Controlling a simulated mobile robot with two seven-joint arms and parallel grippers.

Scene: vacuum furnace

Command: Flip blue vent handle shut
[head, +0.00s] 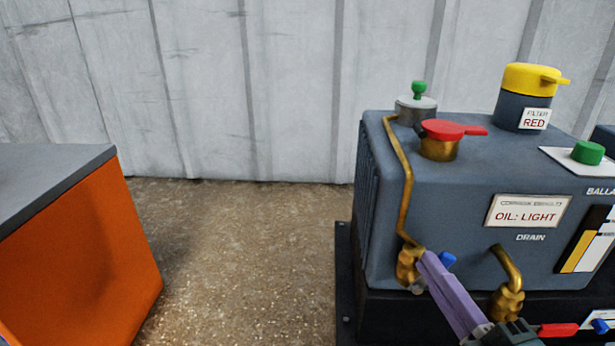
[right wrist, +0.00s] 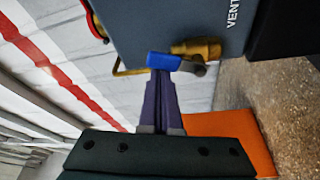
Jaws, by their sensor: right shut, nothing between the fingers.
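The blue vent handle (head: 447,261) sits on a brass vent valve (head: 406,266) at the lower left of the grey pump housing. In the right wrist view the blue handle (right wrist: 163,61) sticks out to the left from its dark pivot by the brass valve (right wrist: 197,48). My right gripper (head: 430,262) has purple fingers, shut and empty. Its fingertips (right wrist: 161,76) are right at the blue handle; I cannot tell if they touch. In the head view the fingers hide part of the handle. My left gripper is not in view.
The grey pump housing (head: 460,165) carries a red-capped port (head: 440,138), a yellow-capped filter (head: 527,90) and a brass drain valve (head: 508,290). A bent brass pipe (head: 405,180) rises above the vent valve. An orange cabinet (head: 85,250) stands left; floor between is clear.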

